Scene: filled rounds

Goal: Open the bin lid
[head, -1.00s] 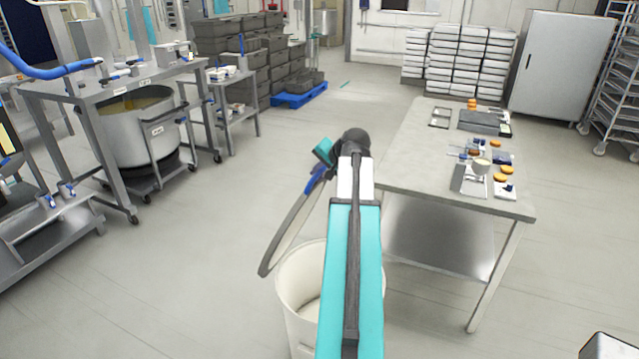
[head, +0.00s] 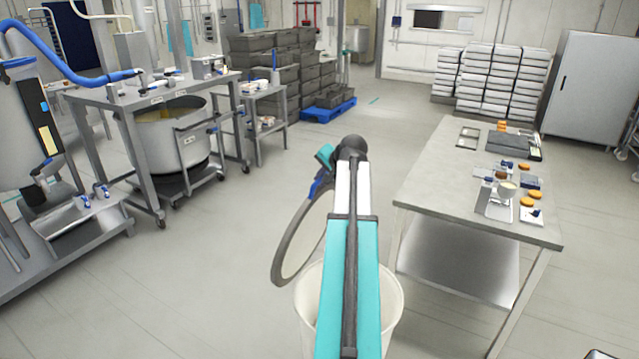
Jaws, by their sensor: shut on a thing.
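The bin (head: 389,318) is a round whitish tub at the bottom middle of the head view, partly hidden behind my teal and white arm. Its mouth shows open on both sides of the arm. The lid (head: 301,240) is a pale round disc, tilted up steeply above the bin's left side. Its lower edge is close to the bin's left rim; I cannot tell whether they touch. My gripper (head: 317,187), teal with blue fingers, is shut on the lid's upper edge.
A steel table (head: 425,190) with small items stands close on the right. A wheeled pot (head: 172,140) and steel bench (head: 140,98) stand on the left. Dark crates (head: 262,55) and white stacked boxes (head: 500,80) are at the back. The floor between is clear.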

